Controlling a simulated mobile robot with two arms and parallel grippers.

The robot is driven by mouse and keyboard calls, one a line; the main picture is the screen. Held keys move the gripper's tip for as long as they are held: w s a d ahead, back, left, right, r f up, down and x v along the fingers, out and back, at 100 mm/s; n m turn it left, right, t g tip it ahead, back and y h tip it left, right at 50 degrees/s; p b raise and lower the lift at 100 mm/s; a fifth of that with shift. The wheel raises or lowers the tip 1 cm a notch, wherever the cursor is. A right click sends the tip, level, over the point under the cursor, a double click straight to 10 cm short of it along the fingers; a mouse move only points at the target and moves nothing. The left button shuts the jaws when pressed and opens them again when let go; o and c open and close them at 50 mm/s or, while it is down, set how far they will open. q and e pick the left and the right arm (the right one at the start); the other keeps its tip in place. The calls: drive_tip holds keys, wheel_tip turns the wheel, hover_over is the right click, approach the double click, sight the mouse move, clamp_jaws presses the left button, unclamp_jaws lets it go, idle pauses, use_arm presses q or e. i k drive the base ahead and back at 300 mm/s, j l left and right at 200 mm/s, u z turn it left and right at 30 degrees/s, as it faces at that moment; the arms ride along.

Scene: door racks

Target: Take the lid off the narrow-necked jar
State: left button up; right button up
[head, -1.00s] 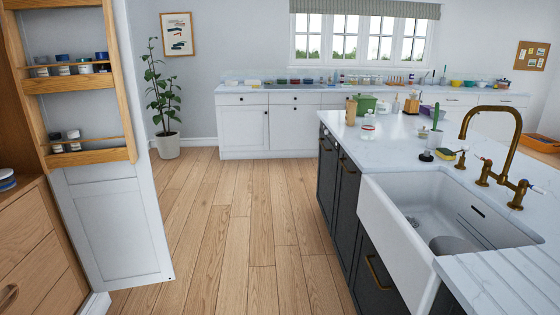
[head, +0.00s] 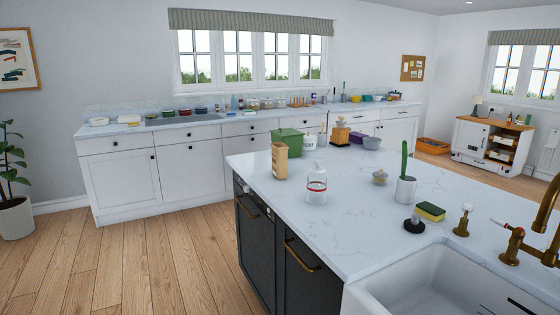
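A clear glass jar (head: 316,192) with a red band around it stands upright on the near left part of the island's white worktop (head: 350,240). Its upper part narrows to a rounded, see-through top; I cannot tell where the lid meets the neck. A smaller, squat jar with a tan top (head: 380,177) stands to its right. The red-banded jar looks the likelier narrow-necked one, but I cannot be sure at this size. Neither of my grippers is in view.
A tan wooden holder (head: 279,161) and green box (head: 288,143) stand behind the jar. A cactus in a white pot (head: 405,189), a sponge (head: 431,211) and the sink (head: 400,285) lie to the right. Wooden floor (head: 170,255) is free left of the island.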

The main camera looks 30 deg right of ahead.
sight(317, 169)
drive_tip(key=i+u, duration=0.1)
drive_tip(key=i, duration=1.1)
drive_tip(key=i+l, duration=0.2)
drive_tip(key=i, duration=0.95)
drive_tip(key=i+j+z, duration=0.1)
drive_tip(key=i+z, duration=0.3)
drive_tip(key=i+j+z, duration=0.2)
drive_tip(key=z, duration=0.15)
drive_tip(key=i+j+z, duration=0.4)
drive_tip(key=k+l, duration=0.1)
